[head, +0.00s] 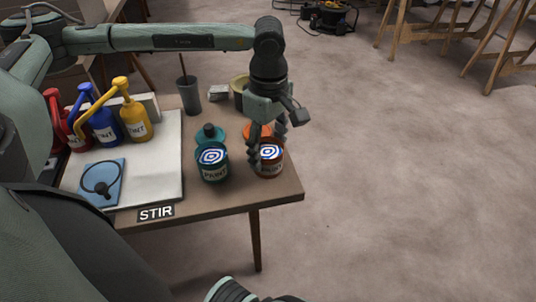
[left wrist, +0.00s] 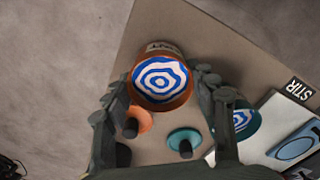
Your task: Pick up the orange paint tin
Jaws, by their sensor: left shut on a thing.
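The orange paint tin (head: 271,170) is at the table's right front corner, open at the top, with blue and white swirled paint inside. It also shows in the left wrist view (left wrist: 160,80), between the two fingers. My left gripper (head: 268,148) comes from above and is shut on the orange tin, one finger on each side. The tin looks upright; I cannot tell whether its base touches the table. My right gripper is not identifiable in either view.
A teal paint tin (head: 213,170) stands close to the left. A teal lid (head: 208,138) and an orange lid (head: 258,129) with knobs lie behind. A grey cup (head: 190,98), several pump bottles (head: 136,118) and a STIR label (head: 156,213) are on the table. Floor (head: 400,180) to the right is clear.

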